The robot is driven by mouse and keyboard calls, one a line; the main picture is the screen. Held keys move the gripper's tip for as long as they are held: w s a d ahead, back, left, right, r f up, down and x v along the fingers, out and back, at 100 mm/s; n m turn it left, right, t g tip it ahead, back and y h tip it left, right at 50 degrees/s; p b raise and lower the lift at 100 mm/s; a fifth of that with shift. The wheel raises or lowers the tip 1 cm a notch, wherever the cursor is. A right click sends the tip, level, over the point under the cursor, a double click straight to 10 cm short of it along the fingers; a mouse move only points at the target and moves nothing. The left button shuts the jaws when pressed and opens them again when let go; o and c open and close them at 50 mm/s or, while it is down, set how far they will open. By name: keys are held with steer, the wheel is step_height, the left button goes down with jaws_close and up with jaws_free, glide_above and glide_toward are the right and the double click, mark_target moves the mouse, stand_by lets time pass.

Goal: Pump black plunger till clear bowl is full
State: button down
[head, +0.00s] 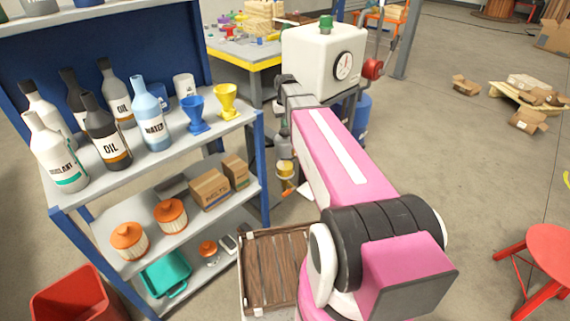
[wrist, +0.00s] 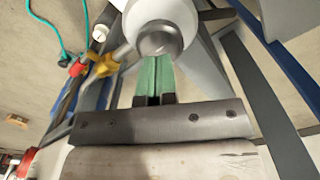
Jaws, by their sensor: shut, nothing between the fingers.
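A small filter unit hangs left of my arm in the head view. Its dark top, which looks like the black plunger (head: 283,133), sits above a grey body. Below is what looks like the clear bowl (head: 286,170), with yellow in it; its fill level is too small to read. My gripper (wrist: 158,65) shows in the wrist view with its green fingers together and nothing between them. The fingertips lie in front of a round grey cap (wrist: 160,40) on a white body; I cannot tell whether they touch it. My arm hides the gripper in the head view.
A white tank (head: 322,62) with a gauge and red valve (head: 372,69) stands behind my arm. A shelf (head: 160,145) with bottles and funnels is at left. A wooden crate (head: 272,262) sits low beside it. A red stool (head: 545,262) is at right; floor between is clear.

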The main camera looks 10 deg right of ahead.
mark_target(285, 131)
steer(key=shift+f, duration=0.15)
steer(key=shift+f, duration=1.85)
steer(key=shift+r, duration=2)
steer(key=shift+f, duration=0.25)
steer(key=shift+f, duration=1.8)
steer(key=shift+r, duration=2.05)
